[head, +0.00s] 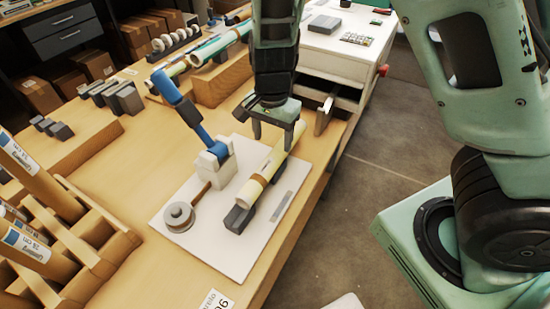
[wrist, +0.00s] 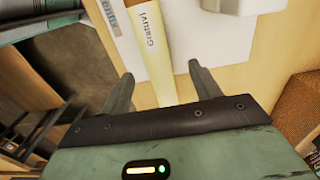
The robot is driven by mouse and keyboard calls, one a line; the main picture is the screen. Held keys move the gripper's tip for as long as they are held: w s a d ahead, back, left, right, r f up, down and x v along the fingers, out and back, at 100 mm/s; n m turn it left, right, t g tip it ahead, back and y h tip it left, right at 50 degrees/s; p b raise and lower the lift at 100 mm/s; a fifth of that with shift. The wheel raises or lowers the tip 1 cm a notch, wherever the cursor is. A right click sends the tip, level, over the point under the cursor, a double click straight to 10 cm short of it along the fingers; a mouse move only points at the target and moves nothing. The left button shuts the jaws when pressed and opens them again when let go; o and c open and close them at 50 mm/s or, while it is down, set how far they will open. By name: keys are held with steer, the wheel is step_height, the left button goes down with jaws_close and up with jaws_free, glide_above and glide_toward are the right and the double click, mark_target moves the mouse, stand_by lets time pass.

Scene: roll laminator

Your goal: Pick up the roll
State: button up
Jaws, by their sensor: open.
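The roll (head: 263,176) is a cream-coloured tube lying on dark blocks on a white board (head: 275,231) in the head view. In the wrist view the roll (wrist: 149,45) shows a printed label and runs up between my fingers. My gripper (head: 273,141) is above the upper end of the roll, with a finger on each side in the head view. In the wrist view my gripper (wrist: 158,85) is open, with clear space between each finger and the roll. Whether a finger touches the roll cannot be told.
A blue-handled lever (head: 184,107) on a white block and a round grey disc (head: 179,215) share the board. A wooden rack with tubes (head: 62,250) stands at lower left. The white machine (head: 346,45) is behind my gripper. Floor lies right of the table.

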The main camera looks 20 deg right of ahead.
mark_target(275, 153)
steer(key=shift+s+d+f, duration=0.1)
steer(key=shift+d+f, duration=0.05)
steer(key=shift+f, duration=1.4)
steer(key=shift+s+d+f, duration=0.1)
steer(key=shift+d+f, duration=0.05)
steer(key=shift+f, duration=1.35)
steer(key=shift+c, duration=0.3)
steer(key=c, duration=1.1)
steer(key=shift+c, duration=0.2)
